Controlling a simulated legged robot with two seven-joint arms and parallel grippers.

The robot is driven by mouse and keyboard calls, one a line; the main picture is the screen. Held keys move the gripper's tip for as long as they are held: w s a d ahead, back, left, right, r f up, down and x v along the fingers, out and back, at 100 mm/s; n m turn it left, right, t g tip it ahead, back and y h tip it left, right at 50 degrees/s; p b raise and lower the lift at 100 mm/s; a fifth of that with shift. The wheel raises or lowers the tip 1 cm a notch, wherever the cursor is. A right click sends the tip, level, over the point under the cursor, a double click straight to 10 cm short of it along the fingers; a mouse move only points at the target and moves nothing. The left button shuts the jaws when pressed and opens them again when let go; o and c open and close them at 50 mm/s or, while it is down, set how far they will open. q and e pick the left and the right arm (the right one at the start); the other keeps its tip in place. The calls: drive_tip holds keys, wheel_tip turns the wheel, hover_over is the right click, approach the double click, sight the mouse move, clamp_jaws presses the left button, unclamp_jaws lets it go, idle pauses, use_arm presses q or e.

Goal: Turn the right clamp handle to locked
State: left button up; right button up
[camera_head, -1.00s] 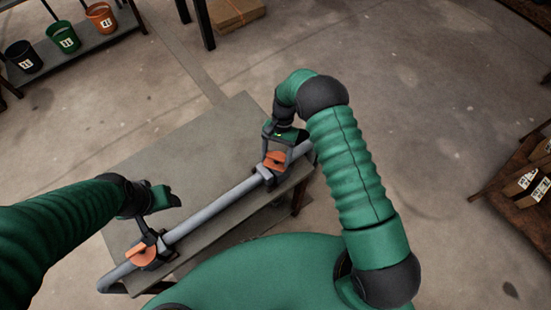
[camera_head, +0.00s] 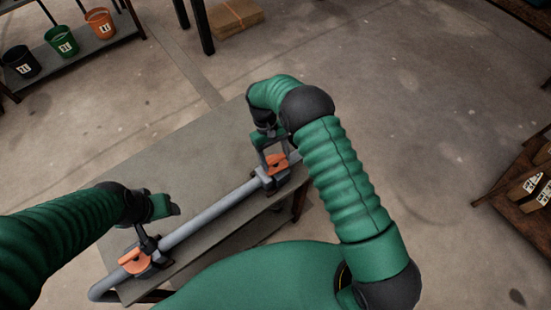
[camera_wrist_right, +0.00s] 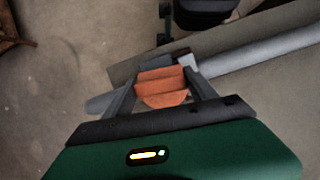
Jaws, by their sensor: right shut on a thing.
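The right clamp (camera_head: 264,179) sits on a grey pipe along the bench, and its orange handle (camera_head: 277,162) shows beside my right gripper (camera_head: 272,160). In the right wrist view the orange handle (camera_wrist_right: 163,85) lies between the two fingers of my right gripper (camera_wrist_right: 162,90), which is shut on it. The handle's exact angle is hard to read. My left gripper (camera_head: 148,240) is at the left clamp, beside its orange handle (camera_head: 135,260). Its fingertips are too small and dark to tell whether they are open or shut.
The grey pipe (camera_head: 205,213) runs diagonally along the front of the grey bench (camera_head: 190,150), whose back part is bare. A shelf with buckets (camera_head: 62,42) stands far left. A cardboard box (camera_head: 236,18) lies behind. Boxes on a wooden table (camera_head: 520,215) are at right.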

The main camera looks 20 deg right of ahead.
drive_tip(key=shift+w+r+n+h, duration=0.15)
drive_tip(key=shift+w+n+h, duration=0.15)
drive_tip(key=shift+n, duration=0.3)
drive_tip(key=o, duration=1.1)
drive_tip(key=shift+o, duration=1.3)
drive_tip(key=shift+s, duration=0.1)
drive_tip(key=b+v, duration=0.1)
drive_tip(key=v, duration=1.5)
drive_tip(key=shift+r, duration=0.25)
